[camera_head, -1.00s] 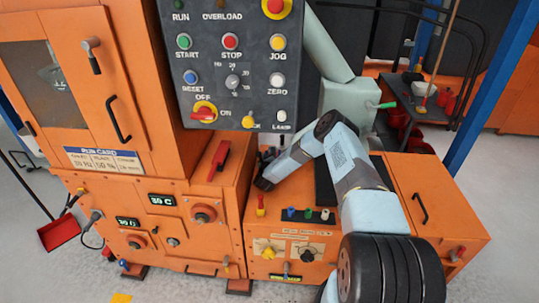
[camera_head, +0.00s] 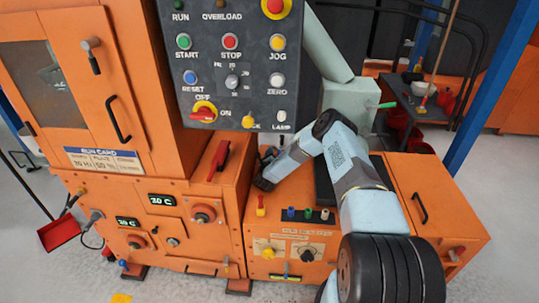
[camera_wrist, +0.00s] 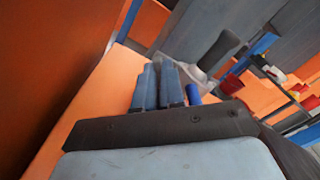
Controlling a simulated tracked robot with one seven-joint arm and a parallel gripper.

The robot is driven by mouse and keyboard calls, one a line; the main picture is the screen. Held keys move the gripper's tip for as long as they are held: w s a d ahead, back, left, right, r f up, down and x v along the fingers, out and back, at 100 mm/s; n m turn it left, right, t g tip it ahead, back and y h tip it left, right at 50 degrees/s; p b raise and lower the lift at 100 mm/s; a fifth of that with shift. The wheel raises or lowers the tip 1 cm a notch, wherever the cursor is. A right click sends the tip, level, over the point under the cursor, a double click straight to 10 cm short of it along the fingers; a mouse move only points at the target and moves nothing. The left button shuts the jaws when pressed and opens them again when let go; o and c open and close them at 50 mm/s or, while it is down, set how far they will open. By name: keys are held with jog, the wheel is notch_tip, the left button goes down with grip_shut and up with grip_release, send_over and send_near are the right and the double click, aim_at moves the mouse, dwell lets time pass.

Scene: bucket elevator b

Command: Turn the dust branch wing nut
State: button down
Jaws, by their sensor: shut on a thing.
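My gripper (camera_head: 262,182) is low behind the orange cabinet's top, just right of the tall orange housing and below the grey control panel. The wrist view shows its two blue-grey fingers (camera_wrist: 158,84) close together, pointing away over an orange surface. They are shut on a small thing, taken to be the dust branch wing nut. The nut itself cannot be made out; the fingers and the arm hide it. A dark, rounded cylinder (camera_wrist: 220,50) on a pale grey fitting stands just beyond and right of the fingertips.
The control panel (camera_head: 232,135) overhangs my gripper. The orange housing wall (camera_head: 232,190) is close at its left. A grey duct box (camera_head: 350,100) stands behind my arm.

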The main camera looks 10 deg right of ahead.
jog(key=shift+a+n, duration=0.15)
jog(key=shift+n, duration=0.15)
jog(key=c, duration=1.2)
grip_release()
jog(key=shift+c, duration=0.2)
jog(key=shift+s, duration=0.1)
jog(key=shift+v, duration=3.6)
jog(key=shift+f, duration=0.1)
